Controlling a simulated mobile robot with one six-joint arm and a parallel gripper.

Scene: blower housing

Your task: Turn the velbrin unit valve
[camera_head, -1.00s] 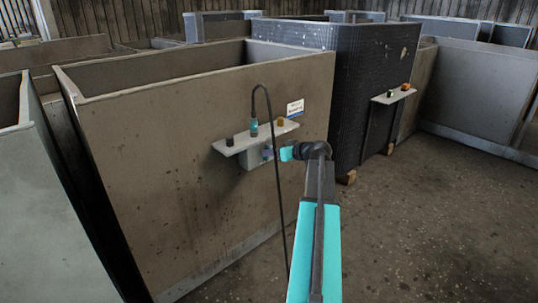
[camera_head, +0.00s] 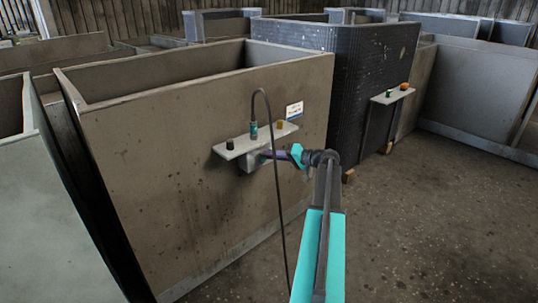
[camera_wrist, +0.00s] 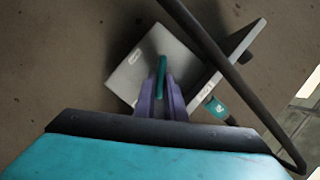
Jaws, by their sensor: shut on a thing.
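The valve is a grey box (camera_wrist: 150,50) with a narrow teal handle (camera_wrist: 161,68), seen in the wrist view. My gripper (camera_wrist: 161,95), with purple fingers, is shut on the handle's near end. In that view the box looks tilted while the handle points straight up the picture. In the head view my gripper (camera_head: 268,155) reaches from the right to the box (camera_head: 247,163) under a small shelf (camera_head: 240,148) on the brown bin wall. The handle is hidden there behind the gripper and wrist.
A teal plug (camera_head: 254,130) with a looping black cable (camera_head: 279,210) stands on the shelf; the cable hangs close to my gripper. Dark and yellow knobs and a white sign (camera_head: 294,110) are beside it. A second shelf (camera_head: 392,97) is on the dark bin. Floor at right is clear.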

